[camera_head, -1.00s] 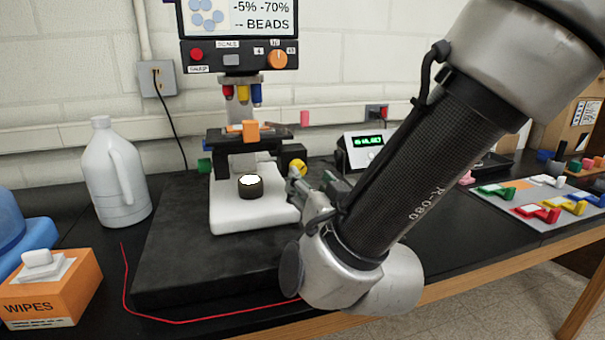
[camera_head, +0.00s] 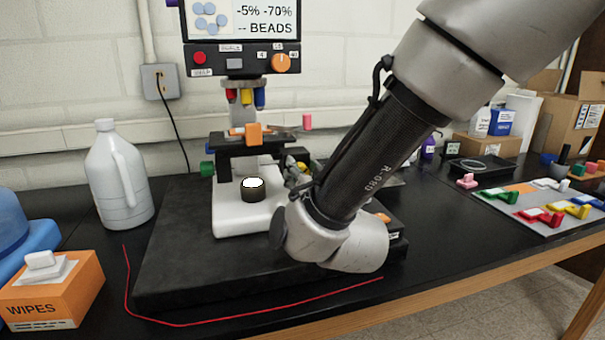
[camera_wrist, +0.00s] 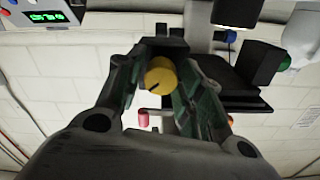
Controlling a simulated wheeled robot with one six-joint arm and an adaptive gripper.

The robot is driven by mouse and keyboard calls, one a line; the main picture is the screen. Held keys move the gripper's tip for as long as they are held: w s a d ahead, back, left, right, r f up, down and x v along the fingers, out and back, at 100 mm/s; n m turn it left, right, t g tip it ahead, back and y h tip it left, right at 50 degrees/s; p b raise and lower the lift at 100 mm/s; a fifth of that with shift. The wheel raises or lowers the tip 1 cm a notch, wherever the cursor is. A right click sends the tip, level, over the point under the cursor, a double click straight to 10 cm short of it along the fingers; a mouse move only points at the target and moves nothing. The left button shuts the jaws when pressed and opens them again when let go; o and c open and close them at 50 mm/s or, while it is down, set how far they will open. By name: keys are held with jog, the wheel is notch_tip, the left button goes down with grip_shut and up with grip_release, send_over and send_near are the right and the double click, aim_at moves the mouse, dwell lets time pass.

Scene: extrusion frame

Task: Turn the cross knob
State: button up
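A yellow round knob (camera_wrist: 160,76) with a dark line on its face shows in the wrist view. It sits on the side of the microscope-like stand (camera_head: 243,215); no label shows that it is the cross knob. In the head view the knob (camera_head: 290,162) is partly hidden by my gripper (camera_head: 299,176). My gripper (camera_wrist: 161,72) has its two fingers apart, one on each side of the yellow knob in the wrist view. I see gaps beside the knob, but contact at the tips is hard to make out.
A pink knob (camera_wrist: 143,118) and a green knob (camera_head: 207,169) are also on the stand. The stand rests on a black slab (camera_head: 170,265). A white jug (camera_head: 118,180) and an orange wipes box (camera_head: 55,290) stand left. Colored parts lie on a board (camera_head: 540,205) at right.

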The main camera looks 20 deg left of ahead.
jog(key=c, duration=0.5)
jog(key=shift+n, duration=0.4)
jog(key=o, duration=1)
jog(key=v, duration=1.2)
jog(key=shift+a, duration=0.1)
